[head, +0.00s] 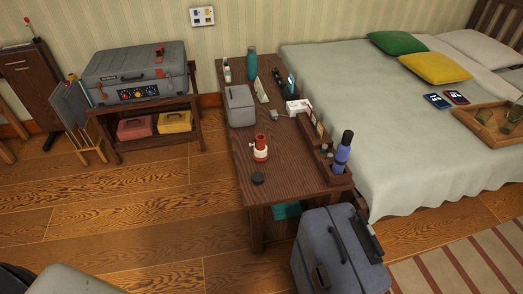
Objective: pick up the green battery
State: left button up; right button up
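I cannot make out anything that is clearly a green battery. A teal-green upright cylinder (252,64) stands at the far end of the dark wooden table (215,100); it looks more like a bottle, and I cannot tell for sure. Several small dark items (277,76) lie beside it, too small to identify. Neither of my grippers is in view.
The table also carries a grey box (239,105), a red and white object (261,148), a black disc (257,178) and a blue bottle (343,152). A grey suitcase (312,245) stands at its near end. The bed (370,120) is right. Wooden floor (150,220) is clear at left.

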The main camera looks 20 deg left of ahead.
aim_at(325, 148)
jog(key=i+j+z, duration=0.15)
jog(key=j, duration=0.45)
jog(key=i+j+z, duration=0.15)
jog(key=i+j, duration=0.15)
jog(key=j, duration=0.35)
jog(key=i+j+z, duration=0.15)
jog(key=j, duration=0.5)
jog(key=i+j+z, duration=0.2)
jog(key=j, duration=0.5)
jog(key=i+j+z, duration=0.15)
jog(key=j, duration=0.5)
jog(key=j+z, duration=0.15)
jog(key=j, duration=0.55)
